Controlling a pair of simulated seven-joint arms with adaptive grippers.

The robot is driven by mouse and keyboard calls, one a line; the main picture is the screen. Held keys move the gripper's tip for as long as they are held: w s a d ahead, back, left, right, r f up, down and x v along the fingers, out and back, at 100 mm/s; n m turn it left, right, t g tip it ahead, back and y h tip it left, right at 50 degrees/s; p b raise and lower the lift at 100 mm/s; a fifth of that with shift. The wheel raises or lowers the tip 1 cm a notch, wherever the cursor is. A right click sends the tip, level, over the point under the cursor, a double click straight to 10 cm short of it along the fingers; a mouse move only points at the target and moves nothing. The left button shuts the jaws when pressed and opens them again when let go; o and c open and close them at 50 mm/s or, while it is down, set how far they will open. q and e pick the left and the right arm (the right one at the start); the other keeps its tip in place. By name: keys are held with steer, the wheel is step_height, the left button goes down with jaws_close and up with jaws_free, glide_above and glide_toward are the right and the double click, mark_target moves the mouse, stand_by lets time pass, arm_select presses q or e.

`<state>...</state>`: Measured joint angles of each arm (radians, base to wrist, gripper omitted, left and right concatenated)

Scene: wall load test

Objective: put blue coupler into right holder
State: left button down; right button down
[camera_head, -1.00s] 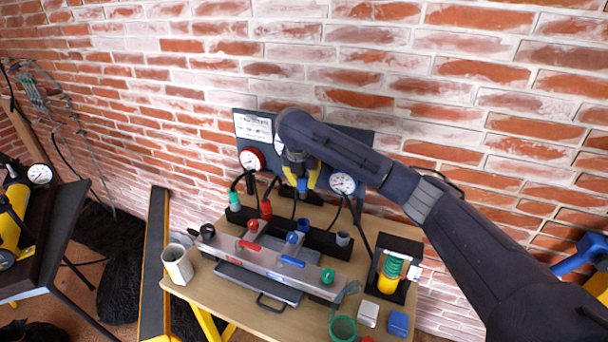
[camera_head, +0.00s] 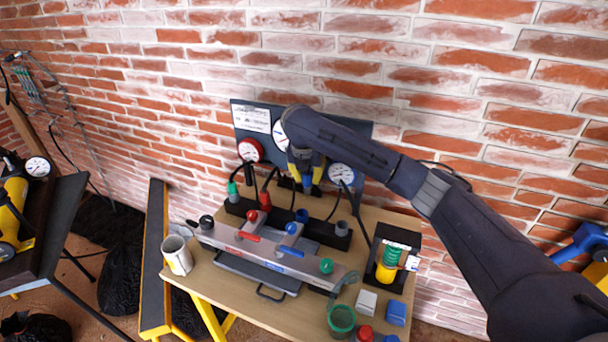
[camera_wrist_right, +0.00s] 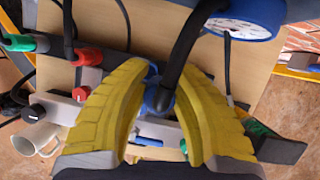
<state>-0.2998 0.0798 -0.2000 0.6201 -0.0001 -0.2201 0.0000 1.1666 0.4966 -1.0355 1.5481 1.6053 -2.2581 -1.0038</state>
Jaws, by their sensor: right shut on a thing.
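My right gripper (camera_head: 306,183) is above the back of the wooden table, in front of the gauge board. Its yellow fingers are shut on the blue coupler (camera_wrist_right: 158,98), which hangs on a black hose. In the head view the coupler (camera_head: 307,186) shows only as a small blue patch between the fingertips. Below it is a black holder rail (camera_head: 322,232). A green coupler (camera_head: 233,191) and a red coupler (camera_head: 265,200) stand at the rail's left part. A blue ring holder (camera_head: 302,215) and a grey holder (camera_head: 342,228) are farther right. The coupler is apart from both. My left gripper is not in view.
A grey manifold (camera_head: 225,236) with coloured knobs and levers lies in front of the rail. A white mug (camera_head: 177,256) stands left. Gauges and hoses crowd the back.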

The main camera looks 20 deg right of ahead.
steer(key=s+d, duration=0.5)
steer(key=d, duration=0.1)
steer(key=shift+s, duration=0.15)
stand_by(0.7)
steer(key=shift+s+d, duration=0.1)
steer(key=shift+d, duration=0.15)
steer(key=s+d, duration=0.2)
steer(key=shift+s+d, duration=0.2)
steer(key=shift+d, duration=0.2)
stand_by(0.5)
step_height(320, 180, down, 6)
steer(key=shift+f, duration=0.2)
stand_by(1.0)
steer(key=shift+f, duration=1.9)
stand_by(1.8)
